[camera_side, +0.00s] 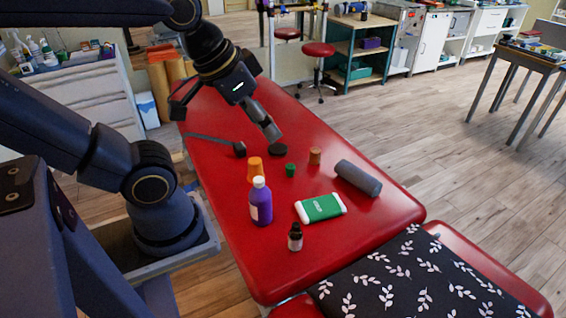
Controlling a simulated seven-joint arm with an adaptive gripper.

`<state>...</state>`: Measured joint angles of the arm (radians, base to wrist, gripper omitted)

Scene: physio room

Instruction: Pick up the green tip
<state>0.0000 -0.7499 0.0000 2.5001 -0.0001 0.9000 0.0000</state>
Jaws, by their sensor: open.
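The green tip (290,170) is a small dark green cup-like piece standing on the red treatment table (228,215), near the middle of the group of objects. My gripper (225,116) is above the far part of the table, up and to the left of the green tip. Its two fingers are spread wide with nothing between them. The gripper is apart from the tip and from everything on the table.
Around the tip are an orange cup (255,168), a brown-orange tip (315,156), a black disc (278,151) and a purple bottle (260,203). A grey roll (358,178), a green-and-white pack (320,208) and a dark dropper bottle (295,238) are nearer. A strap (212,140) lies left.

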